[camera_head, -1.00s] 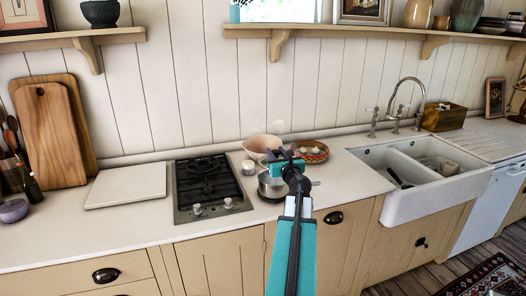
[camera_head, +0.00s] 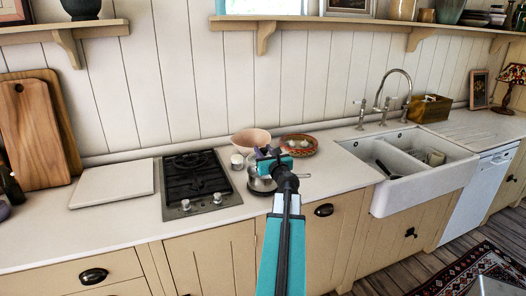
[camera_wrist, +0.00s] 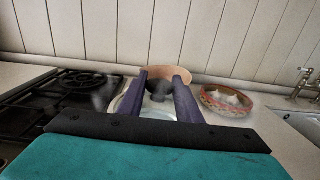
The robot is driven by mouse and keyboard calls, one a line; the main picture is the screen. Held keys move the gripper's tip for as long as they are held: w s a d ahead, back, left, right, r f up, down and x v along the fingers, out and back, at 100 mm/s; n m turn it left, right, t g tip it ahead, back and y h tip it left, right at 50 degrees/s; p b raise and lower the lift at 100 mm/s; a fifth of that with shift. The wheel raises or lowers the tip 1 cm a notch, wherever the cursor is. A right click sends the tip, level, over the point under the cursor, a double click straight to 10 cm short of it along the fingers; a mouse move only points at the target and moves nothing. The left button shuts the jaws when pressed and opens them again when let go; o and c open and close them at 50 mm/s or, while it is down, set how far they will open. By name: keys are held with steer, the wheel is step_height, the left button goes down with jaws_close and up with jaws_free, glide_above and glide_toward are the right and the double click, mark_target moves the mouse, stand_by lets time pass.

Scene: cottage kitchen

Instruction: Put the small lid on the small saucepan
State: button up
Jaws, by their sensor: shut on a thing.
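My gripper (camera_head: 268,157) is above the front of the counter, to the right of the hob. In the wrist view its two purple fingers (camera_wrist: 162,80) are shut on the dark knob of the small lid (camera_wrist: 161,90). The lid looks like clear glass, and only part of it shows between and beside the fingers. The small saucepan (camera_head: 260,184), shiny metal, stands on the counter below my gripper, with its handle pointing right. My gripper and arm partly hide it. I cannot tell whether the lid touches the saucepan.
A pinkish bowl (camera_head: 250,138) stands just behind the saucepan, with a small white pot (camera_head: 237,162) to its left. A patterned dish (camera_head: 299,145) stands behind and to the right. The black gas hob (camera_head: 195,177) is left, the sink (camera_head: 425,172) right.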

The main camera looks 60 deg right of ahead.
steer(key=shift+f+b, duration=1.2)
steer(key=shift+f, duration=0.45)
steer(key=shift+a, duration=0.15)
stand_by(0.5)
steer(key=shift+s+f+b, duration=0.1)
steer(key=shift+f+b, duration=0.3)
steer(key=shift+b, duration=0.05)
steer(key=o, duration=0.9)
